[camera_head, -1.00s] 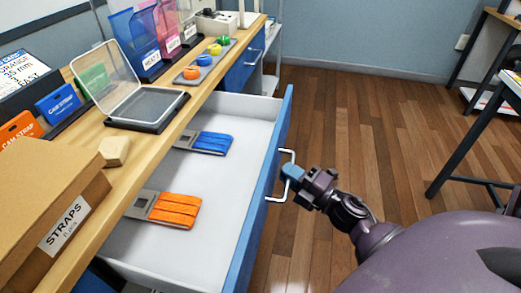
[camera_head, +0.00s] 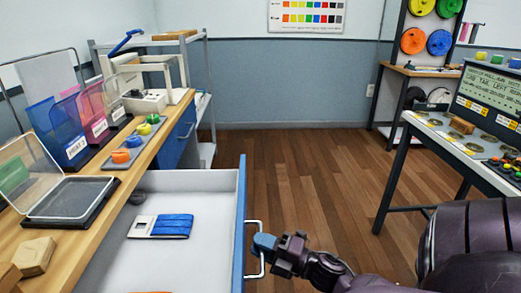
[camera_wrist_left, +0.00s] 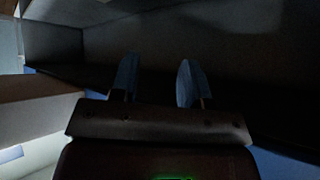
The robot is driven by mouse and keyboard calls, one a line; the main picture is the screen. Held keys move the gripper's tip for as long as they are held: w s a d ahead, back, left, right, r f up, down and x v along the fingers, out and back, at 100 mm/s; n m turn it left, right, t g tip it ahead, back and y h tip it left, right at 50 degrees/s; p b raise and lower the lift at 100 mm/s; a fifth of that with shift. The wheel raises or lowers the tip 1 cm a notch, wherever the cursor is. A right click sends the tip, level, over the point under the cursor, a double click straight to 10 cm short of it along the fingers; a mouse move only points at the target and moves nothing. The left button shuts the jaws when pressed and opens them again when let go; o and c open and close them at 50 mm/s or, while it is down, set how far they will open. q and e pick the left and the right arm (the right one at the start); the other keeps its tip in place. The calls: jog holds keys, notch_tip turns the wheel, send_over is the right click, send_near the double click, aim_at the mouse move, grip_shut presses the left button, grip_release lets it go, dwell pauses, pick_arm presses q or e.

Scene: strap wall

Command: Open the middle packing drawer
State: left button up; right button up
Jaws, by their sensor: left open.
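The white-lined drawer (camera_head: 205,187) with a blue front (camera_head: 240,215) stands open from the wooden bench. The drawer's pale handle (camera_head: 250,229) is on the outer face. My right gripper (camera_head: 264,243) has its blue fingertips together around the handle's bar. My left gripper (camera_wrist_left: 156,82) shows only in the left wrist view. Its two fingers are apart with nothing between them, near dark surfaces that I cannot make out.
The bench top holds an open clear case (camera_head: 70,197), a tray of coloured pieces (camera_head: 130,152), upright bins (camera_head: 72,130) and a wooden block (camera_head: 34,257). Wooden floor (camera_head: 310,175) is clear beyond the drawer. A table (camera_head: 437,140) stands at the right.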

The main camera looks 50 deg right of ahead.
jog(key=shift+o, duration=1.1)
jog(key=shift+s, duration=0.15)
jog(key=v, duration=1)
jog(key=shift+s, duration=0.25)
jog(key=shift+d, duration=0.15)
